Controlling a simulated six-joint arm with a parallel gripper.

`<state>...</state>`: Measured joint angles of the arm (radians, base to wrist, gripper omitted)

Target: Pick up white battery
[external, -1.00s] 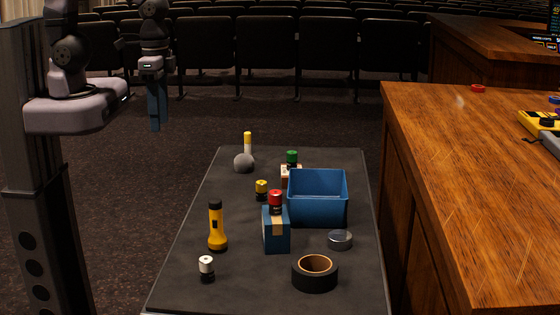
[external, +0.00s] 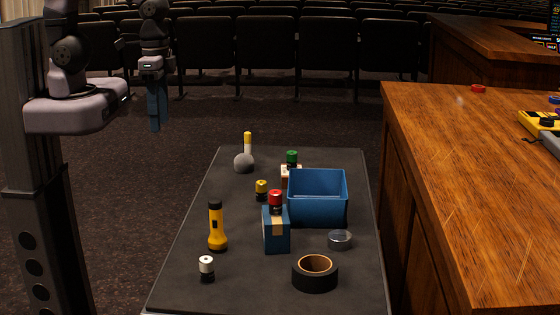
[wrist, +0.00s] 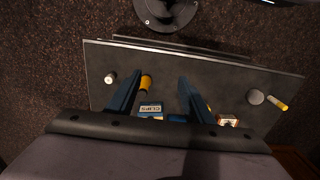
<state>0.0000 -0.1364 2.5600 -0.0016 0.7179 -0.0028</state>
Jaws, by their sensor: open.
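The white battery (external: 206,268) stands upright at the near left of the dark table, with a white upper part and a black lower part. In the wrist view a small white-topped item, seemingly this battery (wrist: 110,78), lies left of my fingers. My gripper (external: 157,112) is open and empty, high up to the left of the table's far end. In the wrist view its two blue fingers (wrist: 155,98) are spread apart over the table, with nothing held between them.
A wooden desk (external: 470,180) rises at right.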

